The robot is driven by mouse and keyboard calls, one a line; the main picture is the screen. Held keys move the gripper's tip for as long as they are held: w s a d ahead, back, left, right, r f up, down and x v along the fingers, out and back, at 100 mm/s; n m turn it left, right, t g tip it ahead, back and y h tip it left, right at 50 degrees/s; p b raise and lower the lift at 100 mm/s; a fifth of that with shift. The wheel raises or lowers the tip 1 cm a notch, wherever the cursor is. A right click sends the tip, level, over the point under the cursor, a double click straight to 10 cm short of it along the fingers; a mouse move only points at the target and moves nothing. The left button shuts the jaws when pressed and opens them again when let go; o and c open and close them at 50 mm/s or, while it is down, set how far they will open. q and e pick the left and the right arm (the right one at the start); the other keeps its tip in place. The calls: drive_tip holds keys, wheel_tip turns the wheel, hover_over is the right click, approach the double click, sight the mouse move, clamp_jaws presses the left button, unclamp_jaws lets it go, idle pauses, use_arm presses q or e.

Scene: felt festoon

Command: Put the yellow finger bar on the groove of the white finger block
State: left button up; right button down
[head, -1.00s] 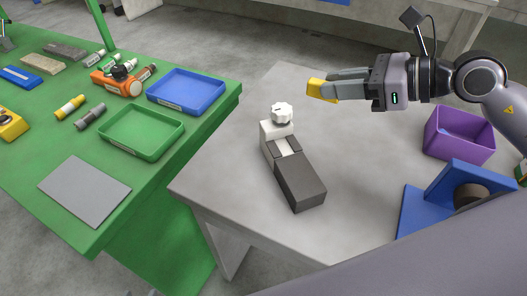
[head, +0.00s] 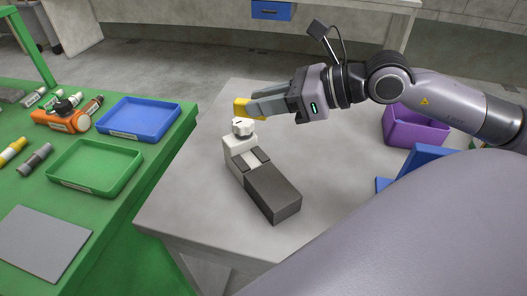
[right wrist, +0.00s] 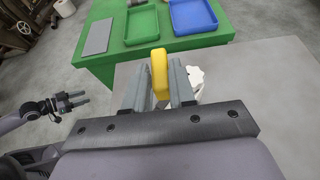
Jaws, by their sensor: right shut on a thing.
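The white finger block (head: 235,147) stands on the grey table, with a white knob (head: 243,127) on top and a dark grey body (head: 272,191) towards the front. A pale groove lies between its dark parts. My right gripper (head: 252,106) is shut on the yellow finger bar (head: 240,107), just behind and above the knob. In the right wrist view the yellow bar (right wrist: 159,73) stands between the fingers, and the white knob (right wrist: 196,79) is partly hidden behind the right finger. My left gripper (right wrist: 72,101) shows small in that view, its fingers apart and empty, away from the table.
The grey table (head: 190,190) has free room around the block. A purple bin (head: 416,128) and a blue stand (head: 425,163) are at the right. The green table (head: 110,215) at the left carries a blue tray (head: 138,118), a green tray (head: 95,168) and several small parts.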

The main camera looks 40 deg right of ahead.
hover_over(266, 165)
wheel_tip(266, 165, down, 7)
drive_tip(key=shift+a+f, duration=0.1)
drive_tip(key=shift+f+b, duration=0.35)
drive_tip(key=shift+f, duration=2.05)
drive_tip(key=c, duration=0.9)
unclamp_jaws()
drive_tip(key=shift+c, duration=0.2)
drive_tip(key=shift+v, duration=1.15)
drive_tip(key=p+v, duration=0.2)
drive_tip(key=v, duration=0.7)
drive_tip(key=shift+s+d+r, duration=0.2)
drive_tip(key=shift+r, duration=0.05)
